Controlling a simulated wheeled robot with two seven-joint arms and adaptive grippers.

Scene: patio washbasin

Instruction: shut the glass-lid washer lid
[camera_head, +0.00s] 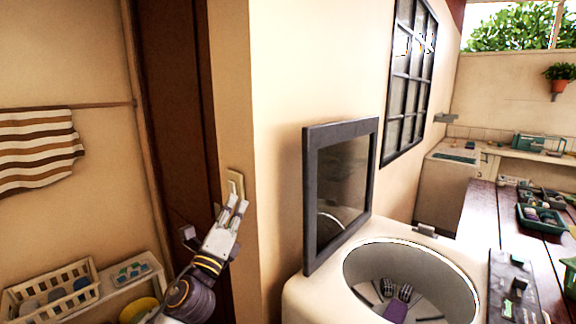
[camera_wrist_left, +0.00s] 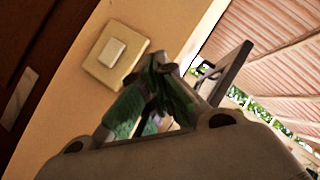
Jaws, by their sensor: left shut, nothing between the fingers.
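The washer (camera_head: 318,296) is a cream top-loader at the lower middle of the head view, with its round drum open. Its dark-framed glass lid (camera_head: 341,184) stands upright along the left side of the opening. Dark cloth items (camera_head: 397,292) lie in the drum. My left gripper (camera_head: 240,203) is raised to the left of the lid, near the wall, apart from the lid. Its fingers are shut and empty. In the left wrist view the fingers (camera_wrist_left: 158,78) meet, and a part of the dark lid frame (camera_wrist_left: 232,72) shows beyond them. My right gripper is out of view.
A wall switch (camera_head: 235,184) is right behind my left gripper, and it shows large in the wrist view (camera_wrist_left: 113,54). A basket (camera_head: 52,291) sits lower left. A wooden counter (camera_head: 483,214) with green trays (camera_head: 541,219) runs along the right. A barred window (camera_head: 409,80) is behind the lid.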

